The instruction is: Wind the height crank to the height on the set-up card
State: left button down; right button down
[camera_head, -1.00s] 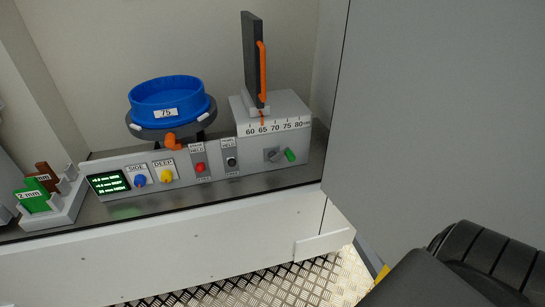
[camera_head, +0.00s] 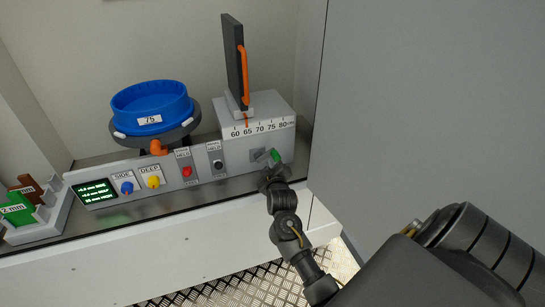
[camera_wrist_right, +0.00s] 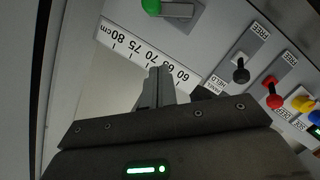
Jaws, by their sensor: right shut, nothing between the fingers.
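The height crank is a small grey arm with a green handle (camera_head: 275,156) on the front of a grey box (camera_head: 265,118). The handle also shows at the top edge of the right wrist view (camera_wrist_right: 152,6). The scale (camera_head: 262,126) runs from 60 to 80 cm, and an orange pointer (camera_head: 247,121) stands near 65. My right gripper (camera_head: 270,172) is just below the crank, partly hidden by its own wrist. In the right wrist view its fingers (camera_wrist_right: 158,72) are together and empty, apart from the handle. I cannot make out a set-up card. My left gripper is out of view.
A blue bowl (camera_head: 150,106) marked 75 sits on a round holder. A green display (camera_head: 95,190), blue, yellow, red and black knobs line the panel to the left. A dark upright plate (camera_head: 233,62) stands on the box. A grey wall (camera_head: 420,90) closes the right side.

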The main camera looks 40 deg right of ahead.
jog(key=w+d+f+p, duration=0.1)
jog(key=w+d+f, duration=0.3)
jog(key=w+d, duration=0.3)
jog(key=shift+w+d+f, duration=0.2)
jog(key=shift+w+f, duration=0.15)
jog(key=shift+f, duration=0.05)
jog(key=shift+w+a, duration=0.1)
dwell(0.4)
